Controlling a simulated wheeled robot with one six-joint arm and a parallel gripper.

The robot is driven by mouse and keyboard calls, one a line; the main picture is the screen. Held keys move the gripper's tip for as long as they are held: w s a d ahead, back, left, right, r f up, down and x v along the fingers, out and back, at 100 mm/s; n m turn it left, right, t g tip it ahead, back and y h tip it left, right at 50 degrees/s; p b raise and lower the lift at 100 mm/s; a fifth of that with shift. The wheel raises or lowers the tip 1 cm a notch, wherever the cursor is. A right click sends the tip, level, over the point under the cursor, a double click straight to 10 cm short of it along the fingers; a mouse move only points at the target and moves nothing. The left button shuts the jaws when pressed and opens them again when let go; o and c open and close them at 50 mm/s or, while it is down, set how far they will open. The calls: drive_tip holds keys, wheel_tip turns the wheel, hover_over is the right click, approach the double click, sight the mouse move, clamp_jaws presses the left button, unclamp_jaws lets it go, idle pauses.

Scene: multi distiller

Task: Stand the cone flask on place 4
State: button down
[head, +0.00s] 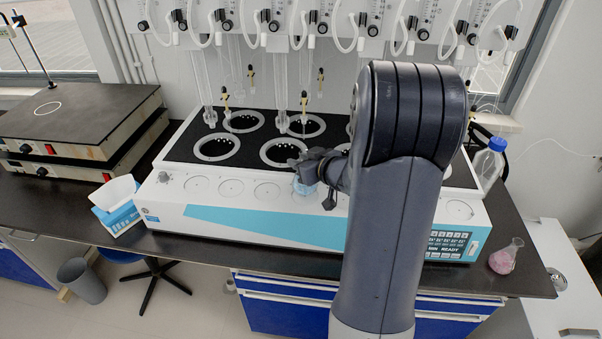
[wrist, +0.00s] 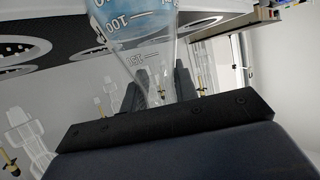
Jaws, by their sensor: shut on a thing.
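The cone flask (head: 303,188) holds pale blue liquid and is partly hidden by my gripper (head: 315,170) in the head view. My gripper is shut on it. In the wrist view the flask (wrist: 140,45) is clear glass with 100 and 150 marks, its narrow part between my dark fingers (wrist: 158,88). The flask is at the white front ledge of the distiller (head: 330,222), in line with the row of round places and just right of the third circle from the left (head: 266,190). I cannot tell whether its base touches the ledge.
Black wells (head: 217,148) and hanging glass tubes (head: 283,85) lie behind the ledge. A pink-filled flask (head: 502,261) stands on the bench at right, near a blue-capped bottle (head: 489,163). A white and blue box (head: 117,207) is at left. My arm hides several places.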

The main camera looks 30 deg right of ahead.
drive_tip(key=shift+f, duration=1.6)
drive_tip(key=shift+f, duration=0.1)
drive_tip(key=c, duration=1.1)
unclamp_jaws()
drive_tip(key=shift+s, duration=0.2)
drive_tip(key=v, duration=1.1)
drive_tip(key=shift+s+r, duration=0.3)
drive_tip(key=shift+w+d, duration=0.1)
